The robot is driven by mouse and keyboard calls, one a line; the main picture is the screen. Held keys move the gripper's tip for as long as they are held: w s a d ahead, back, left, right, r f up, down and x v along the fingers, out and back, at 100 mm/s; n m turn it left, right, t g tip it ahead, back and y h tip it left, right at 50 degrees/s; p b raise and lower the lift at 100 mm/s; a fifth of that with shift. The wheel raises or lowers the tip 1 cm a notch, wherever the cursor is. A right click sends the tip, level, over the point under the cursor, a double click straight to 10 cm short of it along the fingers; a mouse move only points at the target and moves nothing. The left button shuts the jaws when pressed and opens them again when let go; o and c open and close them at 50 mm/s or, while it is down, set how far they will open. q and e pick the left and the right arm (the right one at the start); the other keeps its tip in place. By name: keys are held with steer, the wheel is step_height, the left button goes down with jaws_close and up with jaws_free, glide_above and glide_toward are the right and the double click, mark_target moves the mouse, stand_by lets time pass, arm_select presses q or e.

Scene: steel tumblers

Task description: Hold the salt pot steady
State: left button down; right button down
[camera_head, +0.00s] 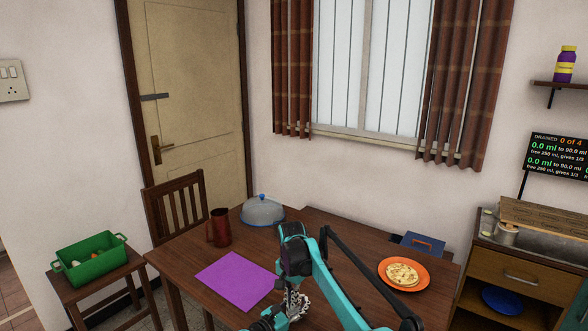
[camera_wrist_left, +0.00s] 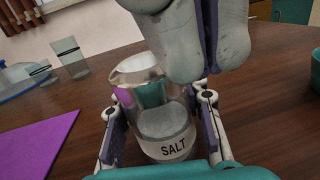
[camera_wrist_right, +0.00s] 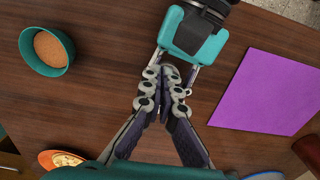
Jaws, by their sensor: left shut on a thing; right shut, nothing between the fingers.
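The salt pot (camera_wrist_left: 163,131) is a clear spouted vessel with pale contents and a "SALT" label. In the left wrist view it stands between the fingers of my left gripper (camera_wrist_left: 162,98), which is shut on it. The fingers of my right gripper (camera_wrist_left: 205,45) are close above and beside the pot's rim; I cannot tell if they touch it. In the right wrist view my right gripper (camera_wrist_right: 166,75) is shut and empty, close to my left wrist. In the head view my right gripper (camera_head: 295,302) shows low in the middle; the pot is hidden there.
A teal bowl (camera_wrist_right: 67,67) with brown contents stands near the plate. A green crate (camera_head: 91,263) is on a side stool.

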step_height(320, 180, up, 5)
steer(key=shift+f, duration=0.1)
steer(key=shift+a, duration=0.1)
stand_by(0.3)
step_height(320, 180, down, 6)
steer(key=w+a, duration=0.1)
steer(key=shift+w+a, duration=0.3)
steer(key=shift+a, duration=0.05)
stand_by(0.4)
